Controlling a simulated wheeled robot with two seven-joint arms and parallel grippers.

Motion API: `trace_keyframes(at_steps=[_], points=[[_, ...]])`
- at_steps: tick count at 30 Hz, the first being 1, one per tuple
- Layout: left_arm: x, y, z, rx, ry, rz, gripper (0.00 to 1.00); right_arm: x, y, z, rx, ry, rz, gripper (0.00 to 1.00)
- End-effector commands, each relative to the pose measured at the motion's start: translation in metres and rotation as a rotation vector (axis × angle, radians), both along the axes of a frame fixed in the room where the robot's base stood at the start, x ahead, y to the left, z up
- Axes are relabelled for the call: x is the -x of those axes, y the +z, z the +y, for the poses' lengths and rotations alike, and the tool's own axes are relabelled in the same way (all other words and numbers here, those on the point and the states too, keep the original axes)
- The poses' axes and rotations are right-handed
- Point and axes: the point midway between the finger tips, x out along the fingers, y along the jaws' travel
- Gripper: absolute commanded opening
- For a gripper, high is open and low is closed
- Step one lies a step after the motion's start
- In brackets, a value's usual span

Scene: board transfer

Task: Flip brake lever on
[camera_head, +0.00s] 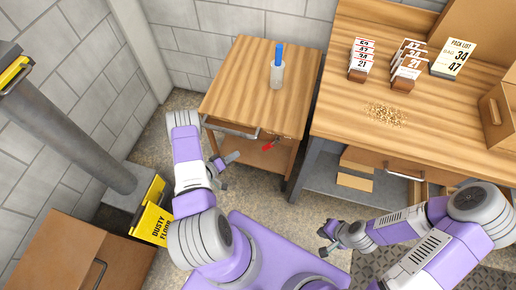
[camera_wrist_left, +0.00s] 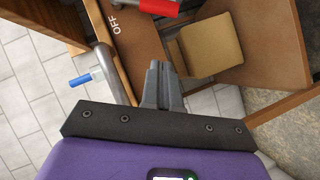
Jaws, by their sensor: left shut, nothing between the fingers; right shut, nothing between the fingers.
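The red brake lever (camera_head: 269,144) sits low on the side of the wooden-topped cart (camera_head: 235,85), below its top. Its red handle (camera_wrist_left: 160,6) also shows at the top edge of the left wrist view, partly cut off. An "OFF" label (camera_wrist_left: 115,22) is on the brown panel beside it. My left gripper (camera_head: 232,156) is shut and empty, to the left of the lever and apart from it. Its closed fingers (camera_wrist_left: 158,68) point toward the panel below the lever. My right gripper (camera_head: 323,241) is shut and empty, low over the floor and far from the lever.
A metal bar (camera_wrist_left: 112,75) and a blue-tipped part (camera_wrist_left: 82,79) lie left of my left fingers. The workbench (camera_head: 350,125) stands close on the right.

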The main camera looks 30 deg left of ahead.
Motion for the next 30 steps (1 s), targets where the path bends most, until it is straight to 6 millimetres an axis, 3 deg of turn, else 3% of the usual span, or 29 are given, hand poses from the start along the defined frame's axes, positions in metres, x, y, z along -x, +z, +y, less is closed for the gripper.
trace_keyframes(at_steps=[8, 20, 24, 30], points=[[-0.018, -0.006, -0.007, 0.0, -0.004, 0.0, 0.0, 0.0, -0.006, 0.0, 0.0, 0.0, 0.0, 0.0], [-0.095, -0.03, -0.03, -0.003, -0.004, -0.002, 0.0, 0.0, -0.027, 0.0, 0.0, 0.0, 0.0, 0.0], [-0.102, -0.041, -0.047, 0.0, -0.003, 0.002, 0.0, 0.0, -0.032, 0.0, 0.0, 0.0, 0.0, 0.0], [-0.108, -0.047, -0.058, -0.001, -0.001, 0.001, 0.0, 0.0, -0.035, 0.0, 0.0, 0.0, 0.0, 0.0]])
